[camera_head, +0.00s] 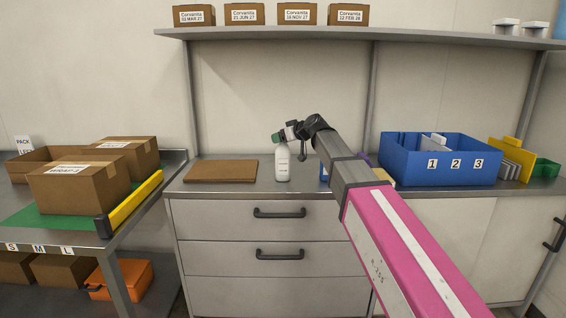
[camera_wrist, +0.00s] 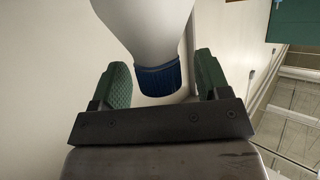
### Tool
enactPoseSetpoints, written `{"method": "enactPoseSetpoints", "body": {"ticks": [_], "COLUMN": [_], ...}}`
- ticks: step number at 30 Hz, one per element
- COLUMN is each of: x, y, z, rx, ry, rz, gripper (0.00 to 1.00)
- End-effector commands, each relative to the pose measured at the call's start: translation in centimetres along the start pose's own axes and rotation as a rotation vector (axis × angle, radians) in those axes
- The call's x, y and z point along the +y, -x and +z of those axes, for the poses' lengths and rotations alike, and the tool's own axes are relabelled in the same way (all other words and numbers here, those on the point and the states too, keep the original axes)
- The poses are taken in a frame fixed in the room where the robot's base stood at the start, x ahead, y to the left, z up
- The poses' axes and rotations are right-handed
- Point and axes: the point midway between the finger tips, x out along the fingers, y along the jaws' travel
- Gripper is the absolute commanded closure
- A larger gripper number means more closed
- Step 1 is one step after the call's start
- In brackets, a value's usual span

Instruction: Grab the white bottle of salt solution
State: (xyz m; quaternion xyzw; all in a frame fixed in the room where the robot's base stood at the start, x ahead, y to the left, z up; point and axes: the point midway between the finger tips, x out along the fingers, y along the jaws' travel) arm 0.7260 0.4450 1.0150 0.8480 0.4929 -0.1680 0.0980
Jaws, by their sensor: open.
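The white bottle (camera_head: 282,164) stands upright on the grey counter (camera_head: 240,188), left of the middle. In the wrist view the white bottle (camera_wrist: 158,25) shows with its blue cap (camera_wrist: 160,80) between the two green finger pads. My gripper (camera_head: 278,139) is at the top of the bottle, reaching in from the right. In the wrist view my gripper (camera_wrist: 161,66) is open, with a gap visible on both sides of the cap. The cap is mostly hidden by the gripper in the head view.
A brown board (camera_head: 221,170) lies left of the bottle. A blue numbered bin (camera_head: 440,175) stands to the right. A small blue item (camera_head: 324,173) is partly hidden behind my arm. Cartons (camera_head: 80,188) stand on the left table. A shelf (camera_head: 330,39) runs above the counter.

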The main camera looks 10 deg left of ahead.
Motion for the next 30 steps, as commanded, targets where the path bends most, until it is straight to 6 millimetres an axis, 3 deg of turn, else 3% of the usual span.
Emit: {"method": "enactPoseSetpoints", "body": {"ticks": [1, 7, 19, 30], "x": [0.0, 0.0, 0.0, 0.0], "y": [0.0, 0.0, 0.2, 1.3], "z": [0.0, 0.0, -0.4, -3.2], "rx": [0.0, 0.0, 0.002, 0.001], "ry": [0.0, 0.0, 0.0, 0.0], "rz": [0.0, 0.0, 0.0, 0.0], "gripper": [0.37, 1.0, 1.0, 1.0]}}
